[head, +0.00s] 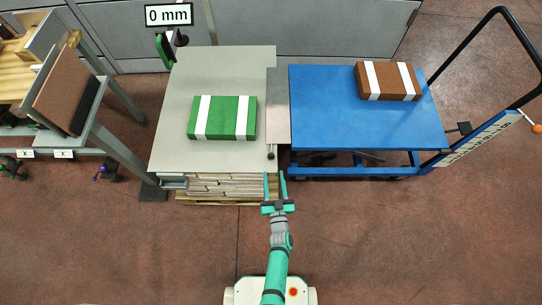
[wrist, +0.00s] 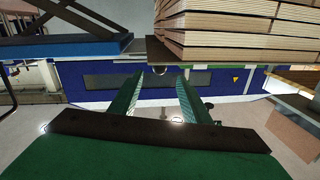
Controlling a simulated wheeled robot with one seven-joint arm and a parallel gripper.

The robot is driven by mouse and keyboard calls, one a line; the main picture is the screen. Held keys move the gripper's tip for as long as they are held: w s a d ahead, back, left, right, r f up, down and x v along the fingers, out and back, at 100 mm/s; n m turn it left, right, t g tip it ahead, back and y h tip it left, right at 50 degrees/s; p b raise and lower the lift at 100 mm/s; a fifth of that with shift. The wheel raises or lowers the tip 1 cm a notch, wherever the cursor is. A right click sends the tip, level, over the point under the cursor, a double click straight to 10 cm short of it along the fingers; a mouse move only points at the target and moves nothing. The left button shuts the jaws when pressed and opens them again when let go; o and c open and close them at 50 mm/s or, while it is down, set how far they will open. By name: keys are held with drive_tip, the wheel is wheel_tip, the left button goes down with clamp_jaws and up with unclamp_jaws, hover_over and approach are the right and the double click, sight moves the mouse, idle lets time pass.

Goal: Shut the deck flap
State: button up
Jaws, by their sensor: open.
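A narrow grey plate, which looks like the deck flap (head: 278,105), lies roughly level along the right side of the grey deck (head: 215,160). It spans the gap to the blue cart top (head: 340,135); I cannot tell whether it rests on the cart. A small dark knob (head: 271,155) sits at its near end. My gripper (head: 275,178) is open and empty, in front of the gap and on the near side of the flap. In the wrist view, my gripper's green fingers (wrist: 158,92) are apart with nothing between them.
A green block with white bands (head: 222,118) lies on the deck. A brown banded block (head: 388,81) lies on the blue cart, which has a black handle (head: 490,12). Stacked boards (head: 225,186) sit below the deck. A shelf rack stands left. The near floor is clear.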

sight(271, 160)
drive_tip(key=w, duration=0.6)
drive_tip(key=w+a, duration=0.1)
drive_tip(key=w, duration=0.3)
drive_tip(key=shift+a, duration=0.1)
clamp_jaws()
